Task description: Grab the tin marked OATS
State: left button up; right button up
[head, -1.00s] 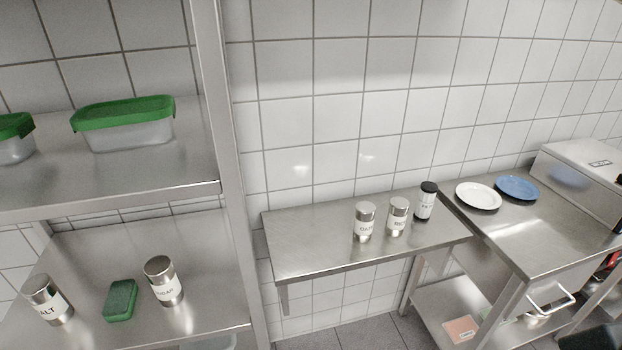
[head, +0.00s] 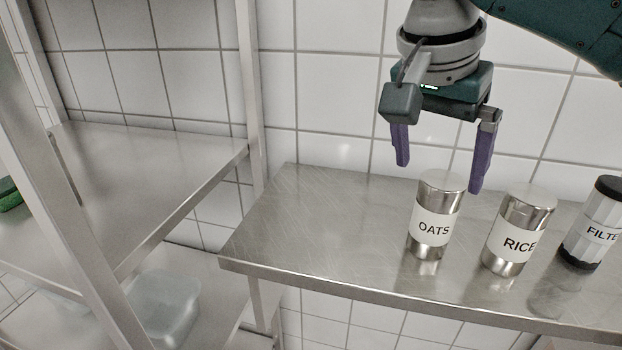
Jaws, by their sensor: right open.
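The OATS tin (head: 434,236) is a silver cylinder with a white label, upright on the steel wall shelf (head: 320,240). My right gripper (head: 440,176) comes down from the top right in the head view. It is open and empty, its two purple fingers pointing down above and around the tin's top in the picture. My left gripper is not in view.
The RICE tin (head: 517,245) stands just right of the OATS tin with a small gap. A FILTER canister (head: 597,235) with a black lid stands further right. The wall shelf left of OATS is clear. A steel rack (head: 160,165) with a clear container (head: 165,308) stands at left.

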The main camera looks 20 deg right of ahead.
aim_at(435, 185)
jog(key=x, duration=0.3)
jog(key=shift+f, duration=0.4)
jog(key=b+x, duration=0.1)
jog(key=x, duration=0.4)
jog(key=shift+s+d+f, duration=0.1)
jog(key=shift+f, duration=0.3)
jog(key=shift+c, duration=0.2)
grip_shut()
